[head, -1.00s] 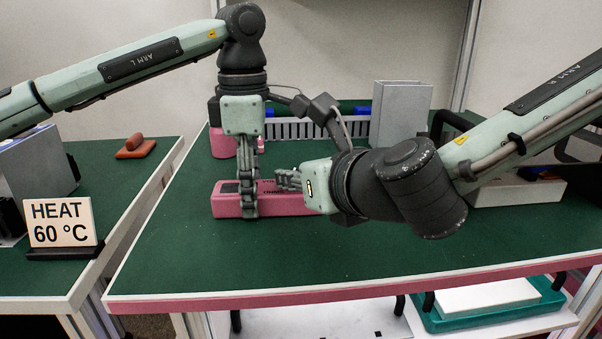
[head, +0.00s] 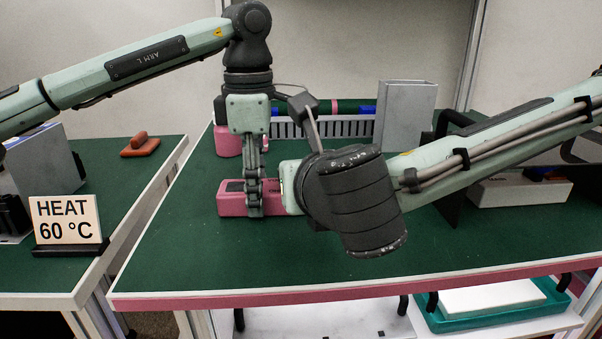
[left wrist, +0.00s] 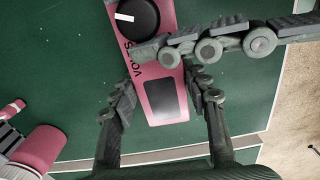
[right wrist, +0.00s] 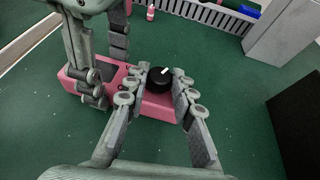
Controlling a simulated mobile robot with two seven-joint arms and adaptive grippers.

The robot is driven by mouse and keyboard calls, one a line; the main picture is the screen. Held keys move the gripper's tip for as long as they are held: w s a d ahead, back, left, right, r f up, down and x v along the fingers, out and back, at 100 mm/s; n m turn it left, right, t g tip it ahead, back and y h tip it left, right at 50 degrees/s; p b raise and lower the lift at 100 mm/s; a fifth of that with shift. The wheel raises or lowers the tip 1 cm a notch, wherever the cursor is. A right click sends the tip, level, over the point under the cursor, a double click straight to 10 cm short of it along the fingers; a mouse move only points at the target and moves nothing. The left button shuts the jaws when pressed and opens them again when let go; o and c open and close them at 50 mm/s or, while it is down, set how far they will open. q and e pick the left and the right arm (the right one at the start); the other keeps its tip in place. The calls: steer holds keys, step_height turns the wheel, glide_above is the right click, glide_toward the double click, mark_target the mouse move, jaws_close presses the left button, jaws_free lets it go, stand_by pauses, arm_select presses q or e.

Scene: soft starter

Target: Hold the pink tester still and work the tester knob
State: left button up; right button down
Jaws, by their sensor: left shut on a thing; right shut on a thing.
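The pink tester (head: 232,205) lies flat on the green bench top. My left gripper (head: 254,205) comes down from above and is shut across its body; in the left wrist view its fingers (left wrist: 163,98) sit on both sides of the tester near its dark window (left wrist: 167,99). The black tester knob (right wrist: 158,79), with a white pointer mark, stands on the tester's other end. My right gripper (right wrist: 160,88) is shut on the knob, one finger on each side. In the head view the knob is hidden behind my right wrist. The knob also shows in the left wrist view (left wrist: 137,18).
A pink round container (head: 228,141) and a pale slatted rack (head: 300,127) stand behind the tester. A grey box (head: 405,112) is at the back right. A sign reading HEAT 60 °C (head: 66,219) stands on the left bench. The front of the bench is clear.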

steer(key=c, duration=1.3)
jaws_free()
steer(key=shift+o, duration=0.2)
steer(key=shift+a+r+n+y, duration=0.1)
steer(key=shift+r+n+y, duration=0.05)
steer(key=shift+n+y, duration=0.4)
